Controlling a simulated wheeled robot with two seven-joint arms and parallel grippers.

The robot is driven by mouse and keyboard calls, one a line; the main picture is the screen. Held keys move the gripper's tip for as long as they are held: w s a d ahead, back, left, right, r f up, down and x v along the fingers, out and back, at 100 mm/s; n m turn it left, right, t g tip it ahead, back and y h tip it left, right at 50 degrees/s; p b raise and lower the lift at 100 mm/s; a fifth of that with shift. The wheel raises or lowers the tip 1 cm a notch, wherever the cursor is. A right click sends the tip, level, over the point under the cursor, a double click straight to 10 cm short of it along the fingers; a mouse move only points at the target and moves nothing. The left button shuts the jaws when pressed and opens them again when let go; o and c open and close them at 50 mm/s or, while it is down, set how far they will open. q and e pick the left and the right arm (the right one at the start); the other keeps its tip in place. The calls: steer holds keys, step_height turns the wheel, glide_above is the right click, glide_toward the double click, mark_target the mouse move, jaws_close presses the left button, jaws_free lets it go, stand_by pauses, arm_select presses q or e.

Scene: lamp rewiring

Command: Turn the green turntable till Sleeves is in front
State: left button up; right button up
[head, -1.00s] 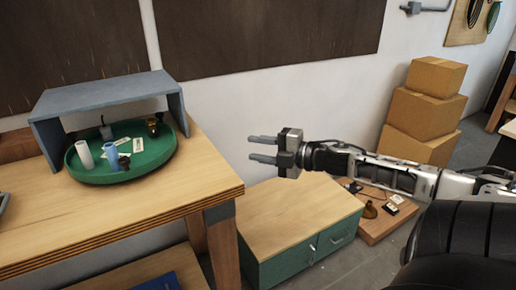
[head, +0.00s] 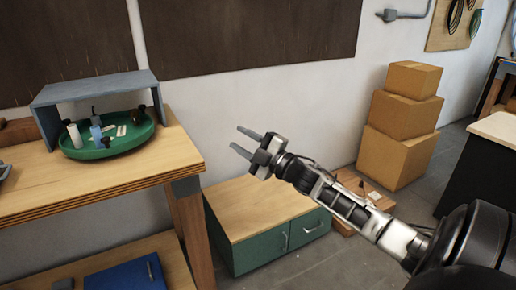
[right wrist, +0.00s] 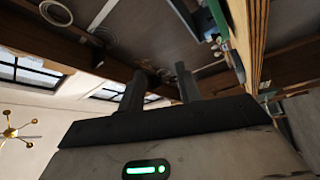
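The green turntable (head: 136,146) is a round rimmed tray on the wooden bench at the left of the head view, partly under a grey shelf-like cover. On it stand a white cylinder (head: 74,135), a blue bottle-like item (head: 96,131), a dark brassy item near the back right and small pale labels, too small to read. My right gripper (head: 243,142) is open and empty, in the air right of the bench and apart from the turntable. Its two fingers also show apart in the right wrist view (right wrist: 160,85). My left gripper is not in view.
The grey cover (head: 95,90) roofs the back of the turntable; its front is open. The bench edge (head: 130,184) lies between my right gripper and the turntable. A green cabinet (head: 270,245) stands below the gripper. Cardboard boxes (head: 402,115) are stacked to the right.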

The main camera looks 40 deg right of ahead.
steer(key=w+a+r+m+t+h, duration=0.25)
steer(key=w+a+r+m, duration=0.4)
steer(key=w+a, duration=0.35)
step_height(320, 180, down, 8)
steer(key=w+a+m+g+h, duration=0.2)
steer(key=m+g+h, duration=0.1)
steer(key=m+g, duration=0.2)
steer(key=s+a+f+g+y, duration=0.15)
steer(key=s+a+f, duration=0.25)
steer(key=s+f, duration=0.45)
steer(key=s+a+f+g+y, duration=0.1)
steer(key=s+a+f+g, duration=0.4)
steer(key=f, duration=0.6)
steer(key=s+a+f, duration=0.2)
steer(key=s, duration=0.5)
steer(key=s+a+f+m+y, duration=0.1)
steer(key=s+a+f, duration=0.1)
steer(key=s, duration=0.6)
steer(key=s+a+f+g, duration=0.1)
steer(key=s+a+f, duration=0.1)
steer(key=s, duration=0.5)
steer(key=shift+s+a+y, duration=0.25)
steer(key=shift+a+y, duration=0.05)
steer(key=shift+a, duration=0.45)
steer(key=shift+f+m, duration=0.15)
steer(key=shift+m, duration=0.1)
